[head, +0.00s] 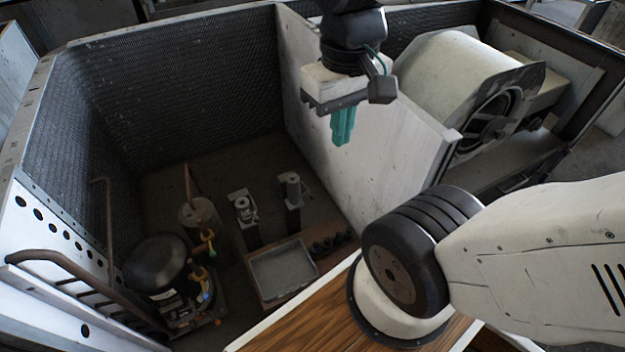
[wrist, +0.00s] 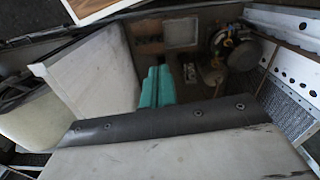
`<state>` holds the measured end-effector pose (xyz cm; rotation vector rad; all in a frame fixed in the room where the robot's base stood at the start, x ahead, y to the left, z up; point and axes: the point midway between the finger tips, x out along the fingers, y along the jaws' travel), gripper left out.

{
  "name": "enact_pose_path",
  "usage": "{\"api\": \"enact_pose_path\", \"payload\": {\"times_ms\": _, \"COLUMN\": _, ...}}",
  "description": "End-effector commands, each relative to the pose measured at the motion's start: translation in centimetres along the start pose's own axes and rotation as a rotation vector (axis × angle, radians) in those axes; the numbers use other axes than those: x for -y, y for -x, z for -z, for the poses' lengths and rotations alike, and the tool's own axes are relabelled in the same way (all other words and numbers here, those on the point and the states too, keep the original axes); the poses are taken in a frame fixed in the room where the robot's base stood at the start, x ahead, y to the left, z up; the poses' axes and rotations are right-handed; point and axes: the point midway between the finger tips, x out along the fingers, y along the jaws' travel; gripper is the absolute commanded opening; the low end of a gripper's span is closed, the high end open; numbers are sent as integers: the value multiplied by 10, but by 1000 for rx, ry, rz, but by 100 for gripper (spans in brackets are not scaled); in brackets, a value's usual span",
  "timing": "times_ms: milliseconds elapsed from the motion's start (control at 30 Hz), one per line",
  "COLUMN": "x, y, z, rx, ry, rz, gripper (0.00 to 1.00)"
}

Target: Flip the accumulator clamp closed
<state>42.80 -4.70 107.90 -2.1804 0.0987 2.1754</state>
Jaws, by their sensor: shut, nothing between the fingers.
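My gripper (head: 342,128) hangs over the housing beside the white divider wall, its teal fingers pointing down, shut and empty. Its fingers also show in the wrist view (wrist: 156,88). Far below and to the left, a tan upright cylinder (head: 198,217), which looks like the accumulator, stands beside the black compressor (head: 155,264). In the wrist view the compressor (wrist: 223,38) is at the upper right, apart from the fingers.
The white divider wall (head: 375,150) is close to my gripper. A blower drum (head: 450,72) lies beyond it. Two upright devices (head: 243,207) (head: 291,188) and a grey tray (head: 283,270) are on the housing floor. A copper pipe (head: 70,268) runs along the left wall.

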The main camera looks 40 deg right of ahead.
Motion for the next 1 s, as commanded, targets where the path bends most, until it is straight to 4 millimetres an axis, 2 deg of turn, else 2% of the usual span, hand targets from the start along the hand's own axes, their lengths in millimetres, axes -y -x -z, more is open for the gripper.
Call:
{"api": "enact_pose_path", "payload": {"times_ms": 200, "x": -15, "y": -43, "z": 32, "rx": 205, "ry": -186, "rz": 95, "gripper": 0}}
{"api": "enact_pose_path", "payload": {"times_ms": 367, "x": -23, "y": -80, "z": 62, "rx": 295, "ry": -360, "rz": 201, "gripper": 0}}
{"api": "enact_pose_path", "payload": {"times_ms": 567, "x": -39, "y": -136, "z": 101, "rx": 374, "ry": -627, "rz": 335, "gripper": 0}}
{"api": "enact_pose_path", "payload": {"times_ms": 767, "x": -64, "y": -206, "z": 135, "rx": 427, "ry": -945, "rz": 449, "gripper": 0}}
{"api": "enact_pose_path", "payload": {"times_ms": 1000, "x": -105, "y": -307, "z": 162, "rx": 455, "ry": -1399, "rz": 527, "gripper": 0}}
